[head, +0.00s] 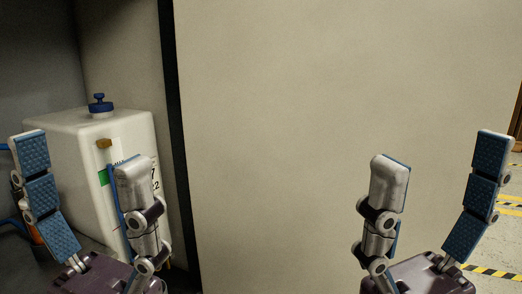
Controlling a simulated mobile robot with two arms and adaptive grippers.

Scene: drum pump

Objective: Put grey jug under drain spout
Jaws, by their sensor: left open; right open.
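No grey jug shows in the head view. I cannot make out a drain spout for certain. A large white container (75,135) with a blue cap (99,104) stands at the left, with a small brown fitting (104,143) on its upper front. My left gripper (84,152) is open and empty, its fingers in front of the container and hiding part of its front and label. My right gripper (441,155) is open and empty in front of the plain wall panel, well to the right of the container.
A large beige panel (300,120) fills the middle, with a dark vertical edge (172,120) beside the container's recess. Blue hose (14,222) shows at the far left. Floor with yellow-black striped tape (500,272) shows at the right.

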